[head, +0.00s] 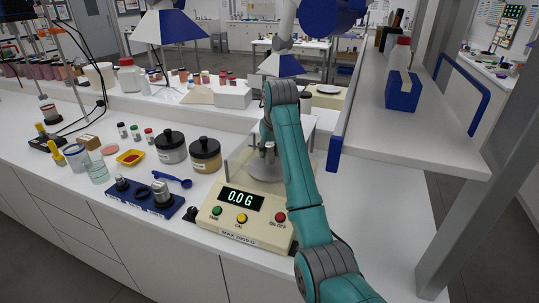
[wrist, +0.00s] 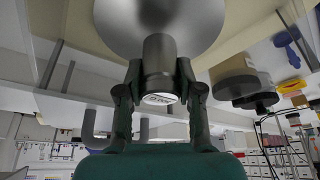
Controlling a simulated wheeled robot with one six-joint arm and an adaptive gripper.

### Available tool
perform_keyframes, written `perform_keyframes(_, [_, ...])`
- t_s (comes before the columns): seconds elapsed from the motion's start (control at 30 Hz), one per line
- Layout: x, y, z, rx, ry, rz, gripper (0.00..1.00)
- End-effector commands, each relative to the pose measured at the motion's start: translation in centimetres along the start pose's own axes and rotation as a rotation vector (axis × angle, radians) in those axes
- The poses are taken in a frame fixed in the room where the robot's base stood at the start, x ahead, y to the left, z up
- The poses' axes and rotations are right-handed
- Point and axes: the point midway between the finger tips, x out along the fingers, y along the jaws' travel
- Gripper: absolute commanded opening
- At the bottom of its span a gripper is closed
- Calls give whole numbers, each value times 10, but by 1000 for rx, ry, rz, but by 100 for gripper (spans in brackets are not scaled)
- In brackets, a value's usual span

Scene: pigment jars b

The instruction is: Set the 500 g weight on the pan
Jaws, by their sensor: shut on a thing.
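My gripper (wrist: 158,88) is shut on the silver cylindrical 500 g weight (wrist: 159,58), whose pale labelled top faces the wrist camera. The label is too small to read surely. In the wrist view the round metal pan (wrist: 125,22) lies just beyond the weight. In the head view the weight (head: 269,151) is over the pan (head: 262,172) of the cream scale (head: 228,229), partly hidden by my teal arm. The scale's display (head: 241,198) reads 0.0 G. I cannot tell whether the weight touches the pan.
A blue weight holder (head: 146,206) with metal weights stands left of the scale. A blue scoop (head: 174,180) and two dark-lidded jars (head: 205,154) are behind it. A raised shelf (head: 410,139) stands at the right. The bench right of my arm is clear.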

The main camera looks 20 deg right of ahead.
Motion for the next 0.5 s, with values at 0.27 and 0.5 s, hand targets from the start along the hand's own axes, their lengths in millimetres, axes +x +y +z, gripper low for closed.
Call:
perform_keyframes(0.27, [15, 0, 6, 0, 3, 0, 0])
perform_keyframes(0.5, [18, 0, 8, 0, 0, 0, 38])
